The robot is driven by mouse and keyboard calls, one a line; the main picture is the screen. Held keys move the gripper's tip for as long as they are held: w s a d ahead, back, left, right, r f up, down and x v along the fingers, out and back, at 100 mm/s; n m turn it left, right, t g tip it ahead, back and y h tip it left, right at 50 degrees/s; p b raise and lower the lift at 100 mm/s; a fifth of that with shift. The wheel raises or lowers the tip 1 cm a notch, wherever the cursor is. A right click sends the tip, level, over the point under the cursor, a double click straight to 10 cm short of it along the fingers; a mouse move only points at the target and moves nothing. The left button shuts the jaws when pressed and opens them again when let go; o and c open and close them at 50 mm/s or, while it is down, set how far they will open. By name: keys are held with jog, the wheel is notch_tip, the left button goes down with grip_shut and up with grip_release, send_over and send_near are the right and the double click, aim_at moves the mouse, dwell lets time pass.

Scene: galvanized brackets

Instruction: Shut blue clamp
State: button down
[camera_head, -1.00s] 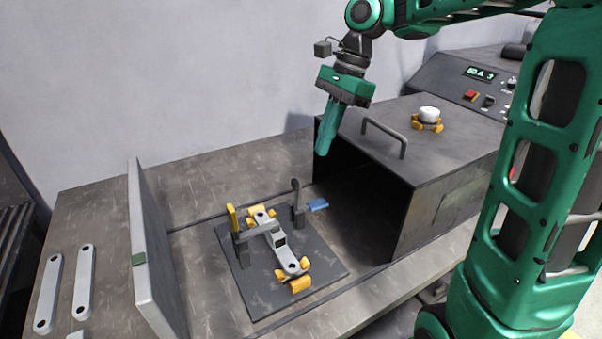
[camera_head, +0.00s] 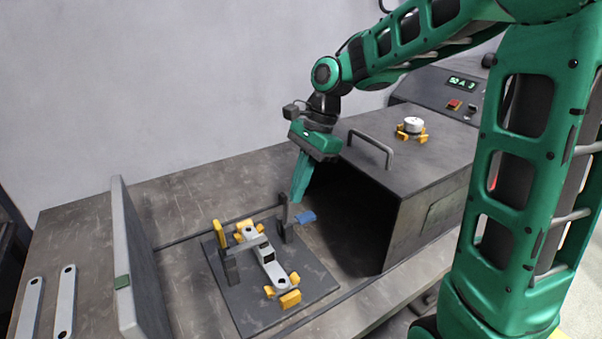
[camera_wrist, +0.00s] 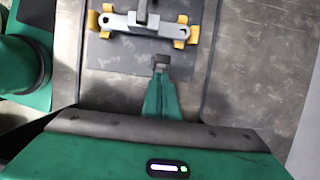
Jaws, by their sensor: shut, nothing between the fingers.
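The blue clamp (camera_head: 285,222) stands at the right side of a dark plate. Its dark arm is upright, and its blue handle tip (camera_head: 306,217) lies low to the right, away from the bracket. A grey bracket (camera_head: 269,264) lies on the plate between yellow blocks; it also shows in the wrist view (camera_wrist: 118,21). The yellow-handled clamp (camera_head: 228,262) stands on the left with its bar over the bracket. My gripper (camera_head: 297,198) is shut and empty, its tips beside the blue clamp's upright arm. In the wrist view the tips (camera_wrist: 161,76) are close to dark clamp metal; contact cannot be told.
An open-fronted dark box (camera_head: 400,200) with a handle stands right of the plate (camera_head: 315,271).

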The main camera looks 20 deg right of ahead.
jog(key=shift+a+f, duration=0.2)
jog(key=shift+f, duration=0.4)
jog(key=shift+s+a+r+h, duration=0.1)
jog(key=shift+a+h, duration=0.15)
jog(key=shift+h, duration=0.15)
